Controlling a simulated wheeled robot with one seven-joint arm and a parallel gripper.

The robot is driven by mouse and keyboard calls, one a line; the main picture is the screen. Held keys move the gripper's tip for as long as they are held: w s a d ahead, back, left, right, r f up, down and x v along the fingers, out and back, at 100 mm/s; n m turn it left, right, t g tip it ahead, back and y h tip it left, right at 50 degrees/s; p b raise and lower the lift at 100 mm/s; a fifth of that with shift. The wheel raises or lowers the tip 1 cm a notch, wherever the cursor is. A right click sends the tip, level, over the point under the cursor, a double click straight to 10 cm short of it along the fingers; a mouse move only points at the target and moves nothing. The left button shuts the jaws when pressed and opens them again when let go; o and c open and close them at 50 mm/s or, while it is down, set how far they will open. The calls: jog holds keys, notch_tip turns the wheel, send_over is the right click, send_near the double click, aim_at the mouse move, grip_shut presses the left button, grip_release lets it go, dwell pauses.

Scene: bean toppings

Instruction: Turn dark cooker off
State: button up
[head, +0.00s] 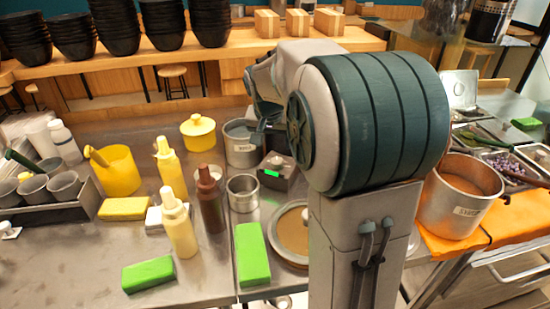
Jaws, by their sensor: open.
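A dark box-shaped cooker (278,170) with a lit green strip on its front stands on the steel counter, left of my arm. A metal pot (241,146) with a label stands just behind and left of it. My gripper (263,129) is partly in view above the cooker and beside the pot's right side, mostly hidden by my arm. It is open, and I see nothing held in it. I cannot tell whether it touches the pot or the cooker. The cooker's right side is close to my arm, and no switch is clear at this size.
Near the cooker are a small metal cup (242,193), a brown bottle (209,200), yellow bottles (180,228), a green block (252,254) and a round brown-topped pan (291,232). A large pot (461,196) stands right of my arm.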

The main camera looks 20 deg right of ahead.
aim_at(277, 160)
jog(key=x, duration=0.9)
jog(key=shift+f, duration=0.1)
jog(key=c, duration=1)
